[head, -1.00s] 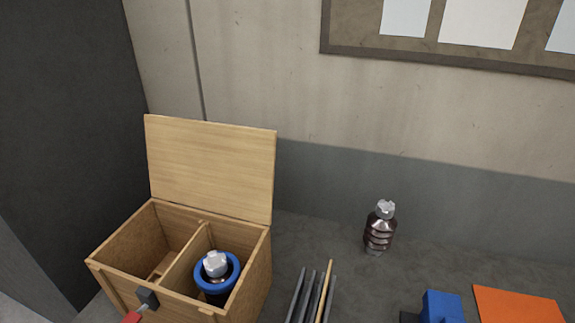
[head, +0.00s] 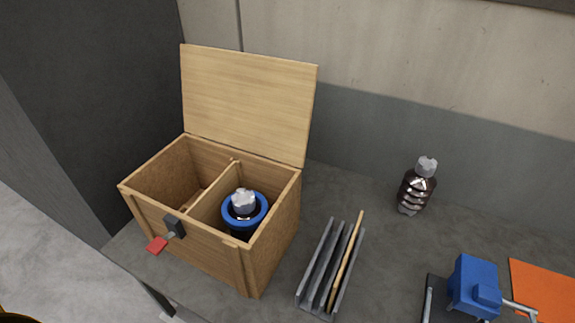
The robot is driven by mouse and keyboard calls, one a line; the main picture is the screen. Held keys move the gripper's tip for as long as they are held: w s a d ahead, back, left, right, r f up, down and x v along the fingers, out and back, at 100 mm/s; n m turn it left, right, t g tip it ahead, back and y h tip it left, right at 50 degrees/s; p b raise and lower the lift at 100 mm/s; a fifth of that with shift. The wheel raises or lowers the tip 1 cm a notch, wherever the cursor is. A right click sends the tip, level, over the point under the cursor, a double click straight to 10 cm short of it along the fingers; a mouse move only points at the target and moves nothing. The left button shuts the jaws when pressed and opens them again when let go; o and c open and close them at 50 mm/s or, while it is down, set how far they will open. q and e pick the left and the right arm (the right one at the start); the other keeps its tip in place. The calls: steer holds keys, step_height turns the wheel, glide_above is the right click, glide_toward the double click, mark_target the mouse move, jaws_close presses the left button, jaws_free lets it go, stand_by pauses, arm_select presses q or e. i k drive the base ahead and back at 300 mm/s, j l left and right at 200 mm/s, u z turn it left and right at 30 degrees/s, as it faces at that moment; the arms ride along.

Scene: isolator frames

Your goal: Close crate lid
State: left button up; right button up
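The wooden crate (head: 270,230) stands at the left of the grey bench. Its lid (head: 248,100) is open and stands up at the crate's back edge, leaning slightly back. A divider splits the crate in two. The right compartment holds a dark insulator with a silver cap and a blue ring (head: 245,209) around it. The left compartment (head: 165,185) looks empty, apart from a small wooden piece low by the divider. A dark latch with a red handle (head: 157,245) sits on the crate's front. Neither of my grippers is in view.
A grey slotted rack (head: 328,270) with a thin wooden stick stands right of the crate. A brown insulator (head: 417,186) stands farther back. A blue vise-like tool (head: 474,284) and an orange sheet (head: 543,290) lie at right. A wall rises behind.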

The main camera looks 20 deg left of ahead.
mark_target(259, 105)
steer(key=u, duration=1.25)
